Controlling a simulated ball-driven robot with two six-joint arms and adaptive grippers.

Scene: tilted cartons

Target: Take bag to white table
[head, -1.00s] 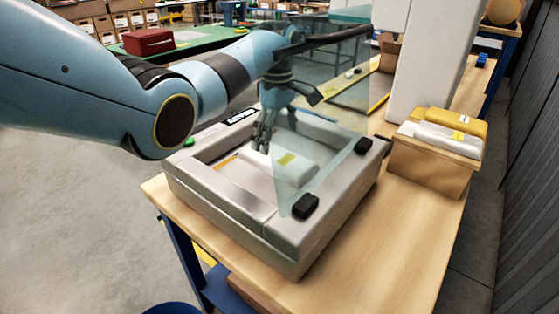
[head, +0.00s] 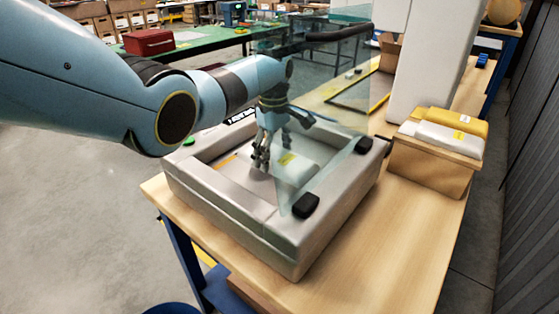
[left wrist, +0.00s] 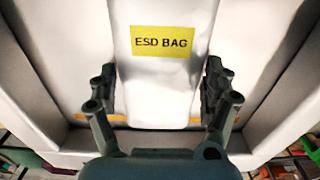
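The bag (head: 293,168) is pale with a yellow label and lies in the recess of a light grey box (head: 225,217). I see it partly through a glass lid. In the left wrist view the bag (left wrist: 160,95) fills the middle, and its label reads "ESD BAG". My left gripper (head: 269,158) is low in the recess at the bag. In the left wrist view its fingers (left wrist: 159,88) are spread, one on each side of the bag. I cannot tell whether they touch it. My right gripper is not in view. I cannot make out a white table.
The tilted glass lid (head: 335,115) stands close to my left gripper. Black blocks (head: 305,206) sit on the box rim. A carton (head: 432,165) with white and yellow packets stands to the right. The wooden table (head: 385,250) is clear at the front right. A green table (head: 195,42) is behind.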

